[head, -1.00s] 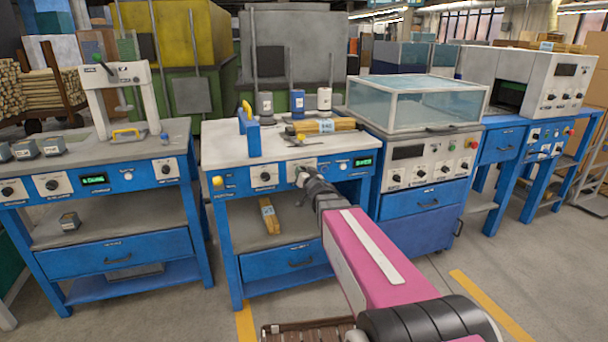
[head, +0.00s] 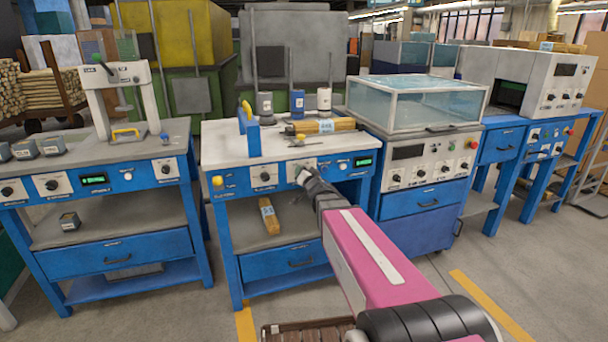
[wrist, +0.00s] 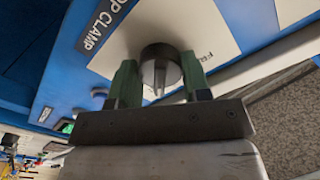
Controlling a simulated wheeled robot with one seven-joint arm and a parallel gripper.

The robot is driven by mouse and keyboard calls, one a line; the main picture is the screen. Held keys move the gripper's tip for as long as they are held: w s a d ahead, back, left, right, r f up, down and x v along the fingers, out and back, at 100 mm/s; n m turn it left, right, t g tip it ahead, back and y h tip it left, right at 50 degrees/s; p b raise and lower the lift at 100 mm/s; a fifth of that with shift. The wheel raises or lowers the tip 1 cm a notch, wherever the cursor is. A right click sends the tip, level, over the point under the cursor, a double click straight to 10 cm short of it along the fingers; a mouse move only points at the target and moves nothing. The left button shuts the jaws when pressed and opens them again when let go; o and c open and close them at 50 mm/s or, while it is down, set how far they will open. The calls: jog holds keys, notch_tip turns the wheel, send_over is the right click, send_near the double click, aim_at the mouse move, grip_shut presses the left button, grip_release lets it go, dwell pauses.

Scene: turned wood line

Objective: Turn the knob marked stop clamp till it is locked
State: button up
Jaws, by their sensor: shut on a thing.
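The stop clamp knob (wrist: 160,62) is a dark round knob on a pale plate in the wrist view. A dark label reading "...OP CLAMP" (wrist: 100,22) sits beside it, partly cut off. Letters "FR..." show on the plate at the knob's other side; the rest is hidden. My gripper (wrist: 160,80) has its two green fingers on either side of the knob and is shut on it. In the head view my gripper (head: 303,174) is at the front panel of the middle bench, and it hides the knob there. I cannot tell whether the knob is locked.
The middle bench (head: 225,142) has another knob (head: 265,176), a yellow button (head: 217,181) and a green display (head: 363,162) on its panel. Wood pieces (head: 325,126) lie on top. A glass-covered machine (head: 415,103) stands at the right.

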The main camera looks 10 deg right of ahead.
jog(key=o, duration=0.9)
jog(key=shift+s, duration=0.1)
jog(key=s, duration=0.3)
jog(key=s+d, duration=0.1)
jog(key=s, duration=0.3)
jog(key=s+d, duration=0.1)
jog(key=s, duration=0.2)
jog(key=shift+s+d, duration=0.1)
jog(key=shift+s, duration=0.1)
